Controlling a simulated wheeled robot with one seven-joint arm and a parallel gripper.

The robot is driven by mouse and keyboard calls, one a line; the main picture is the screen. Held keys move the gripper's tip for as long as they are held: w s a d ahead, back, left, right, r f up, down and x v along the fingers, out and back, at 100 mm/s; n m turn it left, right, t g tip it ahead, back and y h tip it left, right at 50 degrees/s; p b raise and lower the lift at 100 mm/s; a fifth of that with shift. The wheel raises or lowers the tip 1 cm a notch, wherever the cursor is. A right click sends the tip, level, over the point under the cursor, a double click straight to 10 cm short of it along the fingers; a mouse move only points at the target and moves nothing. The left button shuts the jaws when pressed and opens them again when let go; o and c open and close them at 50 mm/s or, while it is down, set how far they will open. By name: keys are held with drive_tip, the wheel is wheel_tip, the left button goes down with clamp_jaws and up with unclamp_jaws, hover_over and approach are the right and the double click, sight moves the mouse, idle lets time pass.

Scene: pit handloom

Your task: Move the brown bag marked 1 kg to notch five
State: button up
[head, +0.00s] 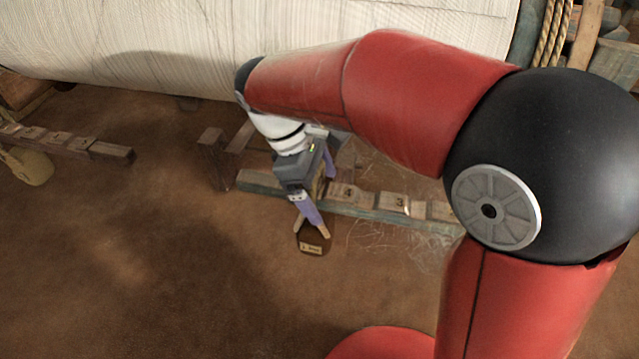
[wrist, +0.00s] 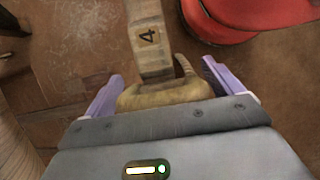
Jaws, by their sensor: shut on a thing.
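The notched wooden rail (head: 375,206) lies low below the cloth roll, with numbers 4 and 3 readable on its top. My gripper (head: 318,190) is over the rail's left part, left of the number 4. In the wrist view, my purple fingers (wrist: 160,92) close on both sides of a tan piece, apparently the bag's upper part, just beside the block marked 4 (wrist: 149,38). Notch five is hidden or unreadable.
A second notched rail (head: 60,141) lies at the left with a tan bag (head: 30,166) at it. The white cloth roll (head: 180,50) spans the back. A short wooden post (head: 213,160) stands left of my gripper. The brown floor in front is clear.

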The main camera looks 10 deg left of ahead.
drive_tip(key=o, duration=1.7)
drive_tip(key=shift+f, duration=0.15)
drive_tip(key=shift+o, duration=0.2)
drive_tip(key=p+v, duration=0.1)
drive_tip(key=v, duration=0.7)
drive_tip(key=shift+s, duration=0.1)
